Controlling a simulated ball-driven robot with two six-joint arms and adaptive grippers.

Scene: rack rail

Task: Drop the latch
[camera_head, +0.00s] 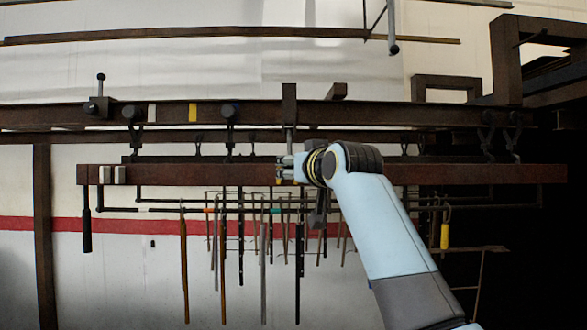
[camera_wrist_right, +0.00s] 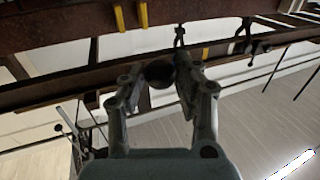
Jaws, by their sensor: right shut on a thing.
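My right gripper (camera_head: 287,168) is in front of the lower brown beam, near the middle of the head view. In the right wrist view my right gripper (camera_wrist_right: 160,80) has its two fingers on either side of a dark round knob (camera_wrist_right: 159,73) and is shut on it. The knob is hidden by the gripper in the head view. A short brown upright block (camera_head: 289,104) stands on the upper rail above the gripper, with a thin rod below it. I cannot tell whether the knob belongs to this as the latch. My left gripper is not in view.
The upper rail (camera_head: 380,115) carries a ball-topped lever (camera_head: 101,90) at left and a yellow mark (camera_head: 193,112). The lower beam (camera_head: 480,174) runs across the view. Several long tools hang below it, including a yellow-handled one (camera_head: 444,236). A dark frame stands at right.

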